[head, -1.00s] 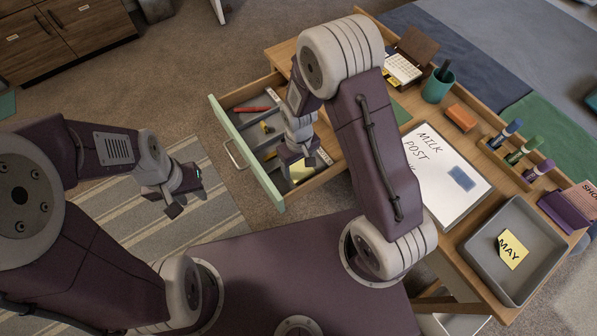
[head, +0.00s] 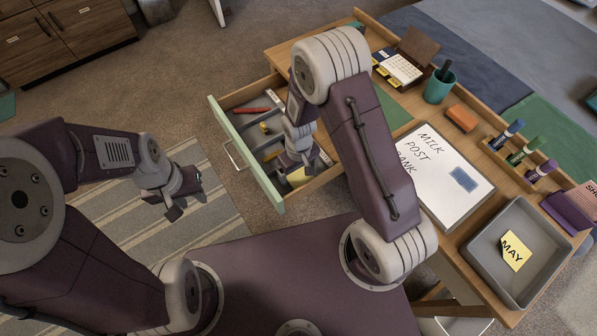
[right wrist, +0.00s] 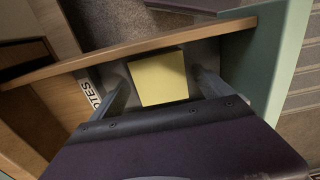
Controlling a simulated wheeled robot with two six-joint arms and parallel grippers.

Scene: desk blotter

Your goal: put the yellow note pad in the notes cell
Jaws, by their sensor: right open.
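The yellow note pad (right wrist: 158,78) lies in the front compartment of the open drawer (head: 247,93), near the strip marked NOTES (right wrist: 90,92). In the head view the pad (head: 298,178) is partly hidden by my right gripper (head: 297,163). My right gripper is open and low in the drawer, and in the right wrist view its fingers (right wrist: 168,84) stand on either side of the pad with gaps. My left gripper (head: 180,203) hangs over the striped rug at the left; its jaw opening is unclear.
A red item (head: 252,111) and a small yellow item (head: 264,128) lie in other drawer compartments. The desk holds a whiteboard (head: 465,205), a grey tray (head: 478,268) with a MAY note, a teal cup (head: 438,88) and a marker holder (head: 520,163). The drawer's green front stands close to my right gripper.

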